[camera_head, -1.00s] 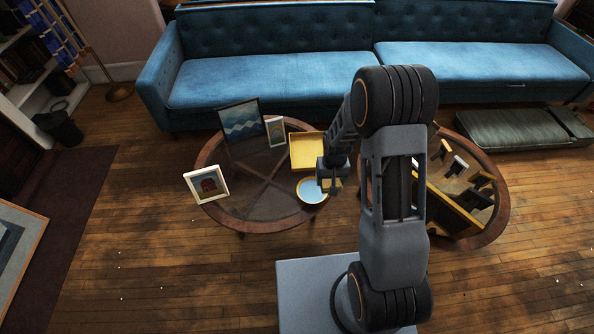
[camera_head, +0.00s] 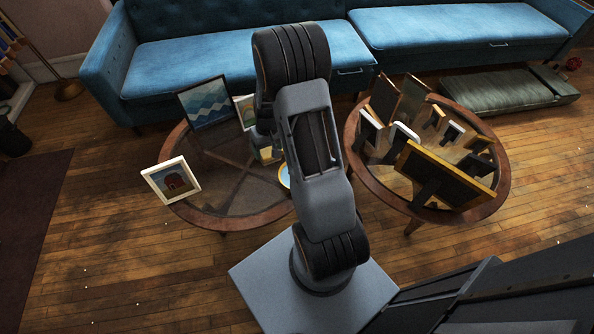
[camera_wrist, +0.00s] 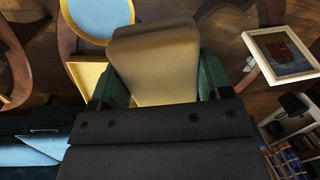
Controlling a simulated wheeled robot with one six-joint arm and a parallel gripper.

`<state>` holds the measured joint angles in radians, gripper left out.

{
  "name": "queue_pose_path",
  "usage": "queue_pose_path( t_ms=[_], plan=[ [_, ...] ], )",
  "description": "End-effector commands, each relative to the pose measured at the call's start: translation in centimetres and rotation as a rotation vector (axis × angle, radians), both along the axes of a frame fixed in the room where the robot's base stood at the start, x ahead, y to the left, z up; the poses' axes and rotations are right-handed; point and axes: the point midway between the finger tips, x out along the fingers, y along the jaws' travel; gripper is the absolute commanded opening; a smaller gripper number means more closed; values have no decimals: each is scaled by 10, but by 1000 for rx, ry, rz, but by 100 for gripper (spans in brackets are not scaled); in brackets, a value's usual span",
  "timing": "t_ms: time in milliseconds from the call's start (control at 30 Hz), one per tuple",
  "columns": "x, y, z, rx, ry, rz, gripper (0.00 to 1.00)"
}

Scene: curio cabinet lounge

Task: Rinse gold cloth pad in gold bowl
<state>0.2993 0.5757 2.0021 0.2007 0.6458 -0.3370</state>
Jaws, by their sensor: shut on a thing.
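In the wrist view, my gripper (camera_wrist: 160,82) is shut on the gold cloth pad (camera_wrist: 155,55), with a green finger on each side of it. The gold bowl (camera_wrist: 133,12) holds light blue water and shows at the top, just left of the pad in the picture. No contact between pad and bowl shows, and their height gap is unclear. In the head view, only the left part of the gold bowl (camera_head: 280,182) shows on the left round table, and my arm hides the rest. My gripper is mostly hidden there.
A yellow tray (camera_wrist: 84,73) lies beside the bowl. Picture frames (camera_head: 171,181) stand on the left round table (camera_head: 215,221). The right round table (camera_head: 404,207) is crowded with frames. A blue sofa (camera_head: 235,55) stands behind.

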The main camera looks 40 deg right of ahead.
Motion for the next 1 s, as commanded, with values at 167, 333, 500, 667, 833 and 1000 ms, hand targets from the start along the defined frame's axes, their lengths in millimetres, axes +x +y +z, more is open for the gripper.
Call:
queue_pose_path(
  t_ms=[167,333,500,667,833,1000],
  plan=[
    [-7,-43,-65,60,8,-52,34],
    [-15,-75,-94,106,14,-87,34],
    [-23,-96,-111,138,18,-108,34],
    [-27,-106,-118,154,20,-119,34],
    [-29,-110,-122,161,21,-122,34],
    [-29,-110,-130,161,22,-121,34]
  ],
)
